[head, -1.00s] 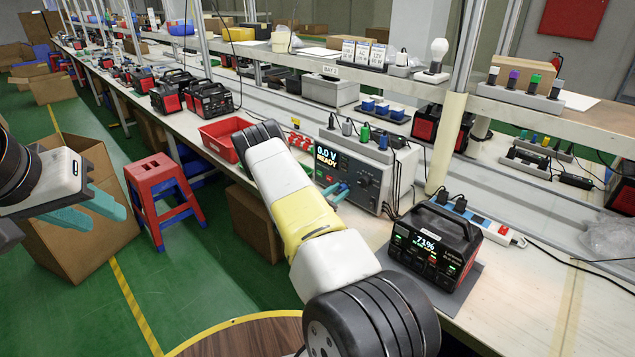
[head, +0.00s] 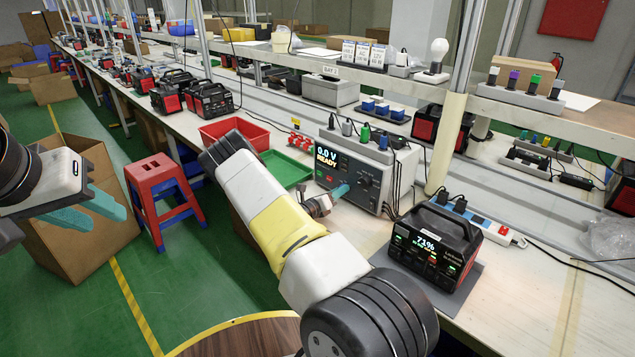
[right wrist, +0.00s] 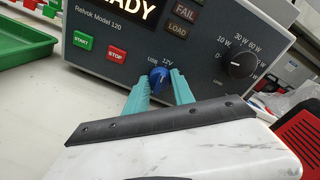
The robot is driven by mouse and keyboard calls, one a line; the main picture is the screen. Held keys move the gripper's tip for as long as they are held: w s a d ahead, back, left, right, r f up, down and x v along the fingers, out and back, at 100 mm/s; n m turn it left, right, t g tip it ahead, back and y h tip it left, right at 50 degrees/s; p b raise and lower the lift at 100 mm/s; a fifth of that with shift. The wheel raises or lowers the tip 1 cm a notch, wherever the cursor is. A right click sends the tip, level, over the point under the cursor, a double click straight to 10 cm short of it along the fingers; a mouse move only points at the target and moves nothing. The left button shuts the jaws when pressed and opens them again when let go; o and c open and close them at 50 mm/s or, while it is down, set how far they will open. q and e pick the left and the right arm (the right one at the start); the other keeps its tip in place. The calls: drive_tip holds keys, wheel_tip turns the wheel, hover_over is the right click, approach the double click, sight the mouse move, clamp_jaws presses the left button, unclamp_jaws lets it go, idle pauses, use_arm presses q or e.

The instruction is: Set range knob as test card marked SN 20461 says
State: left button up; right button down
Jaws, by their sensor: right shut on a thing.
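The grey tester (head: 352,170) stands on the bench, its display reading 0.0 V READY. In the right wrist view its front has a blue knob (right wrist: 159,77) between the marks USB and 12V, and a black knob (right wrist: 242,65) with watt marks including 10 W, 30 W and 60 W. My right gripper (right wrist: 159,86) is shut on the blue knob; in the head view its teal fingers (head: 340,190) reach the panel. Several white cards (head: 362,52) stand on the shelf; their print is too small to read. My left gripper (head: 88,210) is open and empty, away from the bench.
A power station (head: 435,245) showing 71% sits on a dark mat right of the tester. A green tray (head: 287,170) and a red tray (head: 236,131) lie left of it. A red stool (head: 165,195) and a cardboard box (head: 100,235) stand on the floor.

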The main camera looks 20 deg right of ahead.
drive_tip(key=n, duration=0.4)
drive_tip(key=shift+w+n+g, duration=0.1)
drive_tip(key=shift+n+g, duration=0.2)
drive_tip(key=shift+n, duration=1.4)
drive_tip(key=shift+a, duration=0.1)
drive_tip(key=c, duration=1.1)
unclamp_jaws()
drive_tip(key=v, duration=0.7)
drive_tip(key=shift+a, duration=0.35)
